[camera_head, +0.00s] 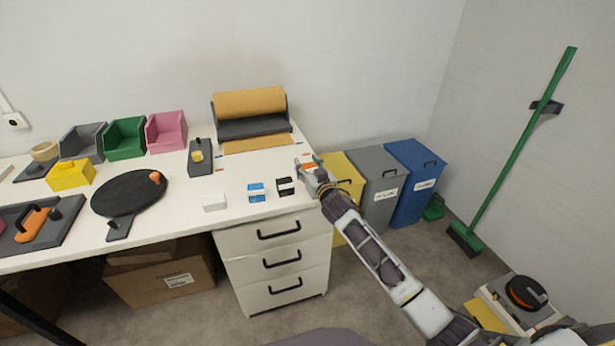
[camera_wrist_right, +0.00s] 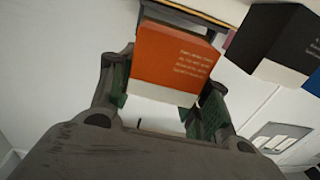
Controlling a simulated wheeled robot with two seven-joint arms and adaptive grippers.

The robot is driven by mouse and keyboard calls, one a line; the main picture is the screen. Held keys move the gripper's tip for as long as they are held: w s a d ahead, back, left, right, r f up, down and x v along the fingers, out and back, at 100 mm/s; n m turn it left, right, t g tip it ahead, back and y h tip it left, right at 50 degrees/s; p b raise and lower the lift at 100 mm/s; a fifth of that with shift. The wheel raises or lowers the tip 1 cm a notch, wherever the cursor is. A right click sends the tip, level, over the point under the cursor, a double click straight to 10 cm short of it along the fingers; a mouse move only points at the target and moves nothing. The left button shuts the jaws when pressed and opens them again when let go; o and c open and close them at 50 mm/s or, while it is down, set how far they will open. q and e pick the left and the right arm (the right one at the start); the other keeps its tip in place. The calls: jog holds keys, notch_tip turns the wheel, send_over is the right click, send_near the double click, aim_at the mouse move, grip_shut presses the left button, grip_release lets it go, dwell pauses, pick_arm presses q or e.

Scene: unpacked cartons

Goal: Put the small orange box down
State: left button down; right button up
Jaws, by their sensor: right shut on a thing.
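The small orange box (camera_wrist_right: 172,62), orange with a white lower band and small print, is between the fingers of my right gripper (camera_wrist_right: 165,95) in the right wrist view. The gripper is shut on it. In the head view the right gripper (camera_head: 312,163) is at the right end of the white table (camera_head: 180,215), and only a little of the orange box (camera_head: 308,166) shows. I cannot tell whether the box touches the table. My left gripper is not in view.
A black-and-white box (camera_head: 285,187), a blue-and-white box (camera_head: 257,193) and a white box (camera_head: 214,202) stand left of the gripper on the table. A paper roll holder (camera_head: 250,115) stands behind. Yellow, grey (camera_head: 380,180) and blue bins (camera_head: 418,180) stand on the floor beyond the table's right edge.

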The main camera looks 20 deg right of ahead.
dwell(0.3)
jog(key=shift+f, duration=0.55)
jog(key=shift+f+b, duration=0.35)
jog(key=shift+f, duration=1.2)
jog(key=o, duration=0.8)
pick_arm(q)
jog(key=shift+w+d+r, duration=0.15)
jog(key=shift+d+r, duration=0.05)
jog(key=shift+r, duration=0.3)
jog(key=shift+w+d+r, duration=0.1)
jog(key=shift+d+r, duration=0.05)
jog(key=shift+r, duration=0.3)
pick_arm(e)
jog(key=shift+o, duration=0.2)
